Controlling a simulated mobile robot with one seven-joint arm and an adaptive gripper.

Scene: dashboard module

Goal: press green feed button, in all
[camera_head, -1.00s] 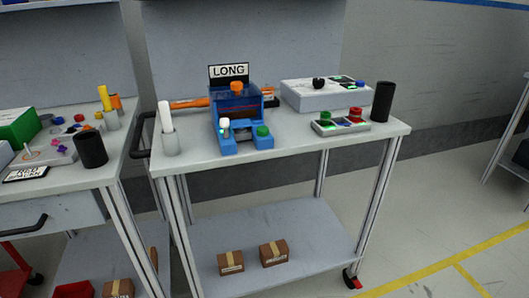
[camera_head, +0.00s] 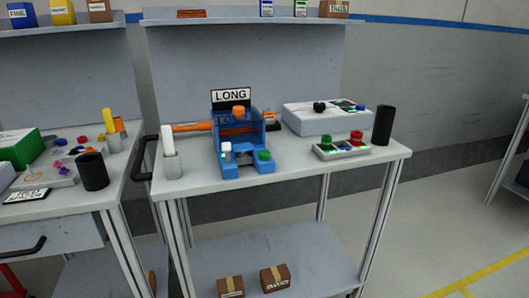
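A blue machine (camera_head: 228,160) with a "LONG" sign (camera_head: 231,95) stands on the middle grey workbench. A large green button (camera_head: 264,155) sits on its front right foot, and a small white part with a dark base (camera_head: 226,151) stands on its front left. An orange knob (camera_head: 239,112) is on its top. To its right, a small grey control box (camera_head: 341,150) carries another green button (camera_head: 326,147) and a red button (camera_head: 356,137). I cannot read any label marking which green button is the feed one. My gripper is not in view.
A larger white box (camera_head: 322,117) stands behind the control box, with a black cup (camera_head: 383,125) to the right. A second cluttered bench (camera_head: 75,205) is further left. Floor to the right is free.

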